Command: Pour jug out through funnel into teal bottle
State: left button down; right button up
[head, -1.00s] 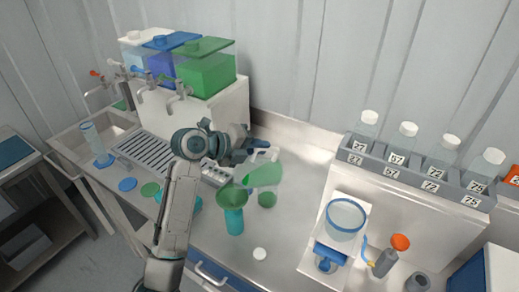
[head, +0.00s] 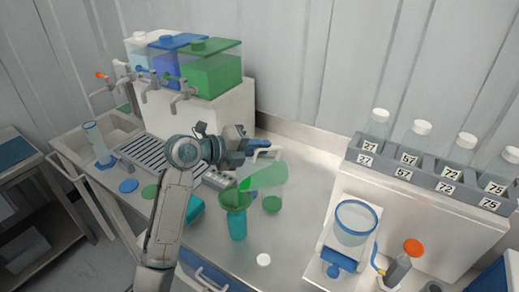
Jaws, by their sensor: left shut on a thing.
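The clear jug (head: 270,174) holds green liquid and is tilted, its mouth down to the left over the funnel. My left gripper (head: 252,147) is shut on the jug's handle side, behind and above the bench. The green funnel (head: 235,199) stands in the neck of the upright teal bottle (head: 237,226). Bright green shows at the jug's lip, right at the funnel's rim; I cannot tell whether lip and rim touch. The liquid level inside the bottle cannot be made out. My right gripper is not in view.
A white cap (head: 263,260) lies in front of the bottle. A green round spot (head: 272,203) shows below the jug. A blue-rimmed vessel (head: 352,226) stands on a white stand at right. Numbered bottles sit in a grey rack (head: 410,172). Coloured tanks (head: 212,72) stand behind.

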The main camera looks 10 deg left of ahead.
aim_at(248, 161)
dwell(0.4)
pick_arm(q)
jog(key=shift+s+a+t+h+b, duration=0.35)
jog(key=shift+a+b, duration=0.2)
jog(key=shift+b, duration=0.7)
jog(key=shift+s+a+r+t+h+b, duration=0.3)
jog(key=shift+s+a+b, duration=0.35)
jog(key=shift+b, duration=0.95)
jog(key=shift+s+a+r+h, duration=0.1)
jog(key=shift+s+h, duration=0.05)
jog(key=shift+h, duration=0.1)
jog(key=shift+r, duration=0.1)
jog(key=shift+b, duration=0.3)
